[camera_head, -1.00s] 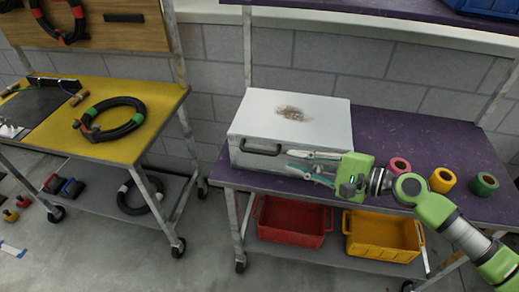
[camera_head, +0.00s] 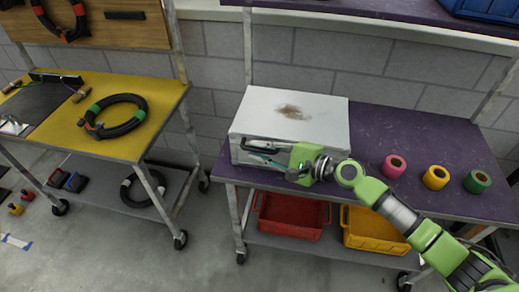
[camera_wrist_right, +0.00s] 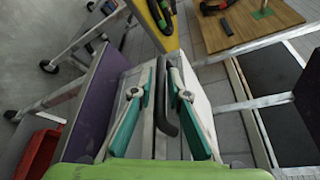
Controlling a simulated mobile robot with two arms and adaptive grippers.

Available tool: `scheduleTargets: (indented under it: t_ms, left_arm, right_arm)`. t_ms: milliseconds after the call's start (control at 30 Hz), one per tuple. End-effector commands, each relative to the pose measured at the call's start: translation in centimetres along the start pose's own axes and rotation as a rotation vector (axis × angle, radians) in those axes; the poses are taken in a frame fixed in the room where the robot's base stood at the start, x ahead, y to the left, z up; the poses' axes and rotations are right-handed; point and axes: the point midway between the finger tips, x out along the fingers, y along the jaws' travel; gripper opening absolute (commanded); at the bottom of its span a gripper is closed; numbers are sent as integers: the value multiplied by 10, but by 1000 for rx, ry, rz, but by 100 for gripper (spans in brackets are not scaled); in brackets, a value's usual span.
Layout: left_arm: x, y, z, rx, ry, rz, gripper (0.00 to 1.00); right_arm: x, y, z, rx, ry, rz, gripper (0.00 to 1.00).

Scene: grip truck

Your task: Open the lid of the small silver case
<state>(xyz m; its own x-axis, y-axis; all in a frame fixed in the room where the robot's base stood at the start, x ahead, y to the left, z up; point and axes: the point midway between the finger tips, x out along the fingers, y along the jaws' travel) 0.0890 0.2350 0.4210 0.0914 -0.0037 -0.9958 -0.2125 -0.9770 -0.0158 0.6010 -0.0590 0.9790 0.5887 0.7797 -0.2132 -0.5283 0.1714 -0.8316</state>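The small silver case (camera_head: 325,118) stands on the purple table shelf (camera_head: 400,128). Its lid looks shut, and a brownish stain marks the top. The case also shows in the right wrist view (camera_wrist_right: 202,122). Its dark handle (camera_wrist_right: 165,105) is on the front face. My right gripper (camera_head: 252,150) is at the front of the case, by the handle. In the right wrist view its teal fingers (camera_wrist_right: 160,94) are apart, with the handle between them; contact is unclear. My left gripper is not in view.
Pink (camera_head: 394,166), yellow (camera_head: 436,177) and green (camera_head: 477,181) rolls stand right of the case. A red bin (camera_head: 290,217) and a yellow bin (camera_head: 375,231) sit below. A yellow-topped cart (camera_head: 100,143) stands left, with a gap between.

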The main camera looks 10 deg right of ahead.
Motion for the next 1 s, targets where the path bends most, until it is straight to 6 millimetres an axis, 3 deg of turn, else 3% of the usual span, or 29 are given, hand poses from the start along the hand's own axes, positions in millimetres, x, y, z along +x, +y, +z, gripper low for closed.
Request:
scheduleTargets:
  t_ms: [267,467,1000]
  left_arm:
    - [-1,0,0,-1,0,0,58]
    - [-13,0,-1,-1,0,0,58]
    - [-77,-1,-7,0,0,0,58]
  right_arm:
    - [-1,-1,0,0,0,0,0]
    - [-3,-15,8,0,-1,-2,0]
    - [-14,-116,32,-2,0,-6,0]
